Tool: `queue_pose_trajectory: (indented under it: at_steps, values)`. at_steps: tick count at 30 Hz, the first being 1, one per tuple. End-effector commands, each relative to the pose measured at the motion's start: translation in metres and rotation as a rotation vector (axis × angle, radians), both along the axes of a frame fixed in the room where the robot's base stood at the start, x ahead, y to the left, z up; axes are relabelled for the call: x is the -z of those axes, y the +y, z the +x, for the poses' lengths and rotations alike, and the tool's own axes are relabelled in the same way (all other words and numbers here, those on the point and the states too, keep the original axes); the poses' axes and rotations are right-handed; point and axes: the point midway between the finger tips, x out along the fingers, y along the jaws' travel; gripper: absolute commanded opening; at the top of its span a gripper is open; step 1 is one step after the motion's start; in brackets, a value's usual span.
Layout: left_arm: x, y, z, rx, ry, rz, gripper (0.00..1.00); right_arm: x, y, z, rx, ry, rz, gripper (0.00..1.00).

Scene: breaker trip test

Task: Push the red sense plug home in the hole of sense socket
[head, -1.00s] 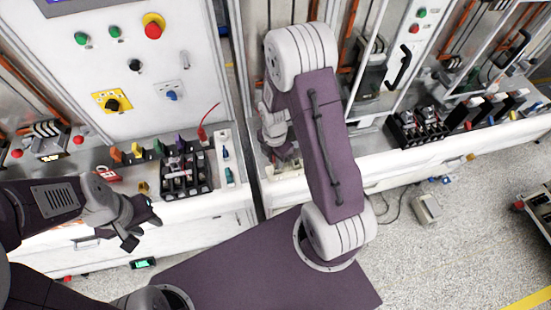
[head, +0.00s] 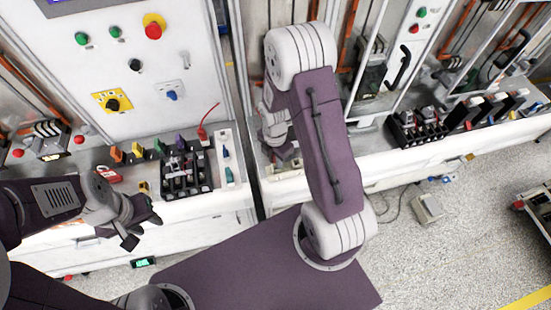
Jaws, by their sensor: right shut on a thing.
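A red plug (head: 203,132) with a thin red lead curving up from it stands on the left bench, right of the black breaker block; I cannot tell whether it is the sense plug. My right gripper (head: 284,152) is low over the right bench, partly hidden by my own arm. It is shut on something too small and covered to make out. A cream strip (head: 288,173) lies just below it; I cannot tell whether this is the sense socket, and no hole shows. My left gripper (head: 143,228) is open and empty, in front of the left bench.
The black breaker block (head: 187,178) sits near the left bench's front edge, with coloured parts behind it. A white strip with teal pieces (head: 229,175) is to its right. A gap separates the benches. Another black breaker row (head: 418,130) stands on the right bench.

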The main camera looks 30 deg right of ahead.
Motion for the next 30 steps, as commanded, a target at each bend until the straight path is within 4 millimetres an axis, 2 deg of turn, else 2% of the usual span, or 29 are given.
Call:
queue_pose_trajectory:
  at_steps: [14, 30]
  values:
    - [-0.002, 0.0, 0.0, 0.0, 0.0, 0.0, 0.36, 0.001, 0.0, 0.0, 0.0, 0.0, 0.0, 0.0]
    - [0.007, 0.0, 0.0, 0.0, 0.0, 0.0, 0.36, 0.014, 0.0, 0.0, 0.0, 0.0, 0.0, 0.0]
